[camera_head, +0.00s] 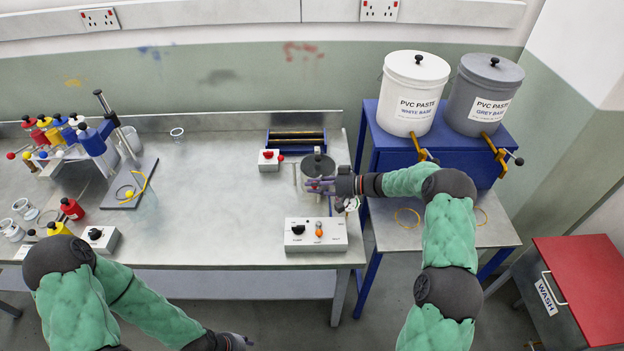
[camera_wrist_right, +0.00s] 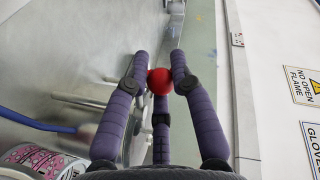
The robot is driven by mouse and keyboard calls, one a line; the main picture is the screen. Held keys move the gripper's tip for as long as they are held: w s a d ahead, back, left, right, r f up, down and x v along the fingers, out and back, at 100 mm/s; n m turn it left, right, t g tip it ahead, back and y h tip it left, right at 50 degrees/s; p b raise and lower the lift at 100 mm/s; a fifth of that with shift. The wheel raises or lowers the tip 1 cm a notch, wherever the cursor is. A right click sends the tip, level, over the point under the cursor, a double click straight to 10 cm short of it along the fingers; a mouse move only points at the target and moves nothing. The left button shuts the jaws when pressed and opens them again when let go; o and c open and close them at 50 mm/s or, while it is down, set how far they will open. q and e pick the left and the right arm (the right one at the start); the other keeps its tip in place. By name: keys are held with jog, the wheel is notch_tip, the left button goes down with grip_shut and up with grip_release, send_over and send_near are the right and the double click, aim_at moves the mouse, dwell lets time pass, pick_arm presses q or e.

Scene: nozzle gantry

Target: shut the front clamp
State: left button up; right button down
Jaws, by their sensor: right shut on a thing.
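In the wrist view, a red ball knob (camera_wrist_right: 160,81) sits between the purple fingers of my right gripper (camera_wrist_right: 160,78), which are closed on it. Grey metal parts show just left of the fingers; I cannot tell how the knob joins them. In the head view, my right gripper (camera_head: 318,186) is at the right side of a grey-lidded pot (camera_head: 318,163) on the bench. The front clamp itself is mostly hidden by the gripper there, and its position cannot be told.
A control box with knobs (camera_head: 316,235) stands in front of the pot, and a small box with a red button (camera_head: 269,160) stands behind it to the left. A blue tray (camera_head: 296,138) lies behind. Paste buckets (camera_head: 412,95) stand at right. The middle bench is clear.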

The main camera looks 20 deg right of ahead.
jog(key=shift+d+r+n+g+y+b, duration=0.15)
jog(key=shift+d+n+g+y+b, duration=0.35)
jog(key=shift+n+g, duration=0.7)
jog(key=shift+s+d+r+n+g+y+b, duration=0.15)
jog(key=shift+d+n+g+b, duration=0.1)
jog(key=shift+n+g, duration=0.3)
jog(key=shift+d+n+g+y+b, duration=0.1)
jog(key=shift+n+g+y+b, duration=0.2)
jog(key=shift+g, duration=0.35)
jog(key=shift+r, duration=0.1)
jog(key=c, duration=1.1)
grip_release()
jog(key=shift+f, duration=0.3)
jog(key=shift+s, duration=0.1)
